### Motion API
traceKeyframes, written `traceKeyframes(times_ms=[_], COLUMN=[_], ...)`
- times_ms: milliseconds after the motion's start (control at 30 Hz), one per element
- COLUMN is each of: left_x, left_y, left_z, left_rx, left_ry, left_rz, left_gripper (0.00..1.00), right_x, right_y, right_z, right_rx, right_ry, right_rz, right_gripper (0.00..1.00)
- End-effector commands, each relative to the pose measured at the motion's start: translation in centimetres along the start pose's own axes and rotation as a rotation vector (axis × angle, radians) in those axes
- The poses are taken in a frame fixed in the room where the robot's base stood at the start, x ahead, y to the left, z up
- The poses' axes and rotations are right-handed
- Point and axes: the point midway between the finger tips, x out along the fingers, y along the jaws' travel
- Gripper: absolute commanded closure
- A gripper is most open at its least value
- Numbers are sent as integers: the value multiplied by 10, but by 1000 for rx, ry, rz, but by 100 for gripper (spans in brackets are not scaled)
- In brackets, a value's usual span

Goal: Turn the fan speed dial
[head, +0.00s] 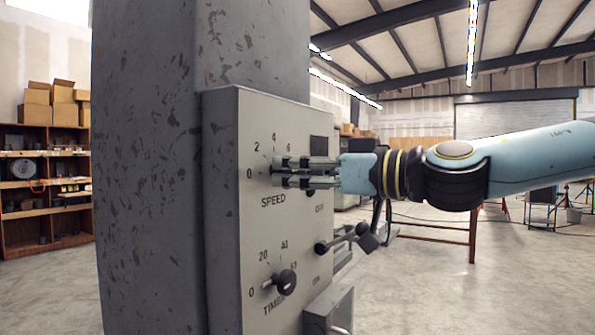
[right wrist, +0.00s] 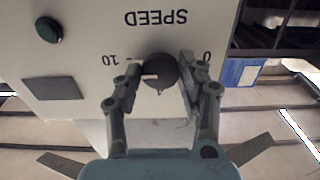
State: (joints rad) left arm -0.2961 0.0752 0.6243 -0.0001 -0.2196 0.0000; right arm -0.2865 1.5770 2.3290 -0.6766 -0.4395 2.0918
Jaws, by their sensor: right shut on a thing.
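The grey control panel (head: 262,215) is fixed to a column and carries a SPEED scale with 0, 2, 4 and 6 showing in the head view. My right gripper (head: 278,172) reaches in from the right and covers the speed dial there. In the right wrist view the dark round speed dial (right wrist: 160,71) sits between the two fingers of my right gripper (right wrist: 158,78), which is shut on it. A pale mark shows on the dial's left part, on the side of the 10; the 0 is at the right. My left gripper is out of view.
The timer dial (head: 286,281) sits lower on the panel. A dark lever (head: 342,238) sticks out to its upper right. The thick grey column (head: 150,170) blocks the left.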

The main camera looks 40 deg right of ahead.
Motion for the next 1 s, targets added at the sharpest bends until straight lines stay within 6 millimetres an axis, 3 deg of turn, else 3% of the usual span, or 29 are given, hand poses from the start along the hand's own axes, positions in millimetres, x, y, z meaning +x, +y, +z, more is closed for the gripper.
traceKeyframes(times_ms=[467, 1000], left_x=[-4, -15], left_y=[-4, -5], left_z=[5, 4], left_rx=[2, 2], left_ry=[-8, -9], left_rz=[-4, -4], left_gripper=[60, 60], right_x=[0, 0], right_y=[0, -1], right_z=[-2, -1], right_rx=[-91, -532], right_ry=[4, 1], right_rz=[0, -1], right_gripper=[93, 93])
